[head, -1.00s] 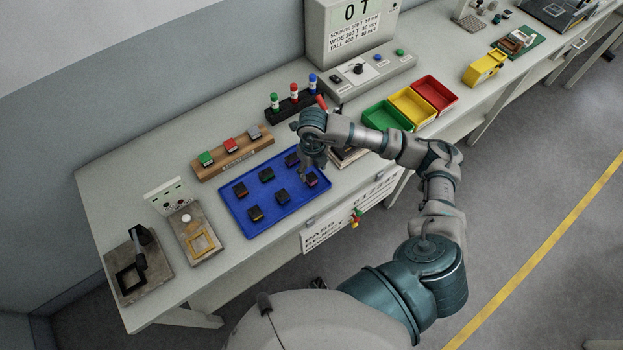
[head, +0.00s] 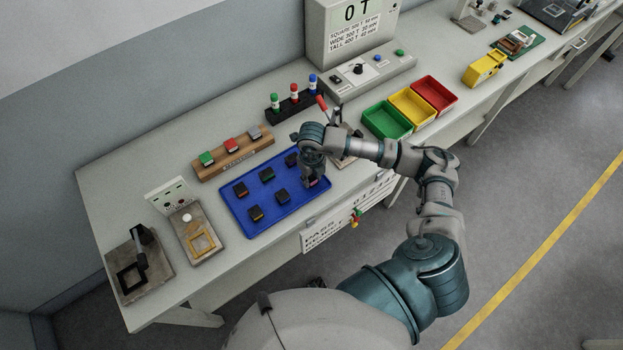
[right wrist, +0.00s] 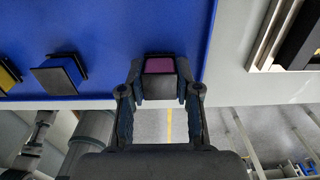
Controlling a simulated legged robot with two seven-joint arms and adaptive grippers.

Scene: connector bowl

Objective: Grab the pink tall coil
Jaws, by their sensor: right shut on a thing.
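The pink coil (right wrist: 160,66) has a magenta face between dark flanges and sits at the near edge of the blue tray (head: 240,213). In the right wrist view it is between the two fingers of my right gripper (right wrist: 160,84), which is shut on it. In the head view my right gripper (head: 313,181) points down at the tray's right front corner and hides most of the coil. I cannot tell whether the coil still touches the tray. My left gripper is in neither view.
A wooden block with three coloured pieces (head: 231,154) and a black rack of bottles (head: 291,105) stand behind. Green (head: 384,133), yellow and red bins stand to the right.

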